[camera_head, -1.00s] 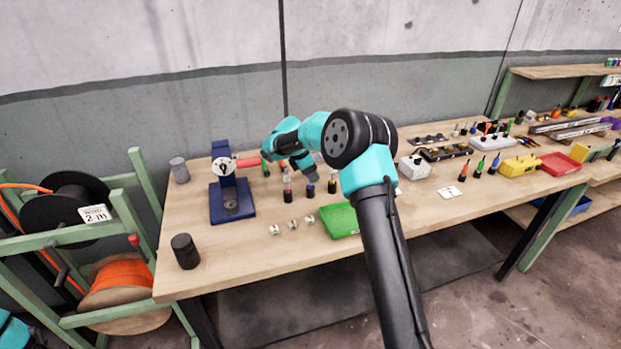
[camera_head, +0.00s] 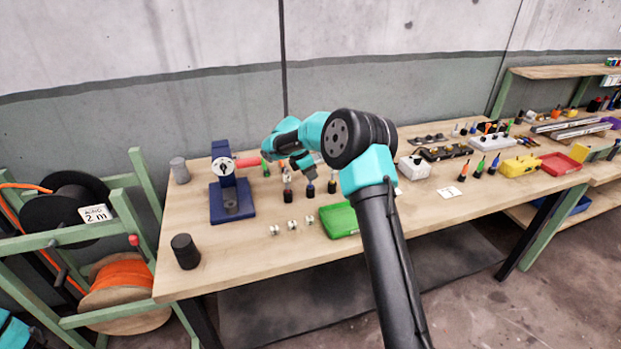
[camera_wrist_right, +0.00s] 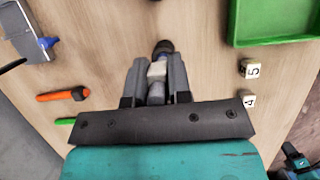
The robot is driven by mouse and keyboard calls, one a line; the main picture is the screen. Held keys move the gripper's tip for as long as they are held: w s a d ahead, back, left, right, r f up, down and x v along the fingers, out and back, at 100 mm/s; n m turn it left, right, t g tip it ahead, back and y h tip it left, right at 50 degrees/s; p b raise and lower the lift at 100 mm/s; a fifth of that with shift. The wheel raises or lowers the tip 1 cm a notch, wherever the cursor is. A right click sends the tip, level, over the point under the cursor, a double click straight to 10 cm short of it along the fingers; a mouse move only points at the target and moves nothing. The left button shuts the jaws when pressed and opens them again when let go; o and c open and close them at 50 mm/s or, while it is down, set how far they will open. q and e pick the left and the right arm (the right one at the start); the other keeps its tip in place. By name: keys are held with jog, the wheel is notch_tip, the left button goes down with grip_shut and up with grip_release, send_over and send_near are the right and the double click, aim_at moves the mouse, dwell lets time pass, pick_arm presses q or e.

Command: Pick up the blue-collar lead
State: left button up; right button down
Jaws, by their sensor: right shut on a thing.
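The blue-collar lead (camera_head: 310,189) is a small dark upright piece with a blue band near its top, in the middle of the bench. My right gripper (camera_head: 306,170) is right above it and shut on it. In the right wrist view, my right gripper (camera_wrist_right: 157,76) has a grey-white piece between its fingers, with a dark rounded end beyond them. My left gripper is out of view.
Similar dark leads stand on both sides, one with a pale top (camera_head: 287,187) and one at the right (camera_head: 332,186). Small numbered cubes (camera_head: 292,225) and a green tray (camera_head: 342,221) lie in front. A blue press with a red handle (camera_head: 231,199) stands at left.

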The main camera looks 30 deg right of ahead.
jog(key=shift+r, duration=0.1)
notch_tip(320, 180, up, 18)
dwell(0.6)
dwell(0.6)
